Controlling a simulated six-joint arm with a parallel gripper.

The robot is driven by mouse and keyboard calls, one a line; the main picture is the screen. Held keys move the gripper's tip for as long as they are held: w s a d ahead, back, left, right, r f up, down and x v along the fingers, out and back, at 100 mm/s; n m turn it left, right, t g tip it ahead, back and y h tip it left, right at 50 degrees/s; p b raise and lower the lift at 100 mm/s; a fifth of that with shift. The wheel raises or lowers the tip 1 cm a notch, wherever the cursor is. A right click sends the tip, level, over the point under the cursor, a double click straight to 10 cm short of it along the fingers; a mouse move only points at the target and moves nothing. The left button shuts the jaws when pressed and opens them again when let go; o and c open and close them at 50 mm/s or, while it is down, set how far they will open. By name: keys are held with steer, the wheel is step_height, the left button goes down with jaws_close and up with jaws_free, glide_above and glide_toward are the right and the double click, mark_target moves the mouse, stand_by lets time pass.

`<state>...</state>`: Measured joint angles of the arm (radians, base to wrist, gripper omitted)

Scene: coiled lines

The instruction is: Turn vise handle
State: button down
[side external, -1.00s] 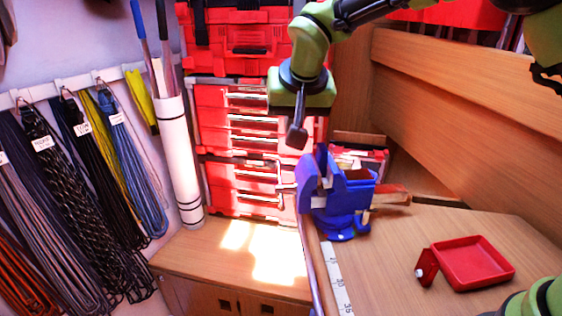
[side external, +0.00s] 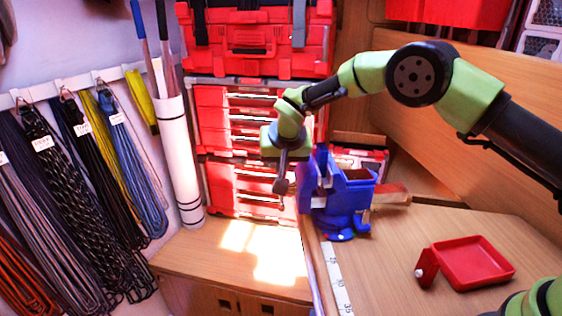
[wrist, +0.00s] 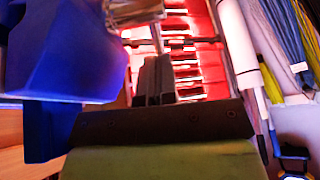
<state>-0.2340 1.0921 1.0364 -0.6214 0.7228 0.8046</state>
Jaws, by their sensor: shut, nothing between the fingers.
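The blue vise (side external: 345,202) stands at the left edge of the wooden worktop. In the wrist view its blue body (wrist: 60,50) fills the left side. Its handle is on the vise's left side; in the side view my gripper hides most of it. My gripper (side external: 281,186) points down just left of the vise, at handle height. Its dark fingers (wrist: 153,78) are together with nothing between them. A grey metal part of the vise (wrist: 134,12) lies just beyond the fingertips in the wrist view. I cannot tell whether the fingers touch the handle.
Red tool cases and drawers (side external: 240,120) stand behind the gripper. A red tray (side external: 475,262) lies on the worktop (side external: 395,270) at right. Coiled lines (side external: 75,180) hang on the left wall beside a white tube (side external: 178,165). A low bench (side external: 205,255) lies below the gripper.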

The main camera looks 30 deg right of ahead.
steer(key=shift+w+d+f+g, duration=0.3)
steer(key=shift+w+f+g, duration=0.2)
steer(key=shift+g, duration=0.2)
steer(key=shift+r+y, duration=0.1)
steer(key=shift+y, duration=0.2)
steer(key=shift+s+v, duration=0.4)
steer(key=shift+v, duration=6.55)
steer(key=x, duration=1.4)
steer(key=shift+w+a, duration=0.15)
steer(key=shift+w, duration=0.05)
steer(key=shift+w, duration=0.1)
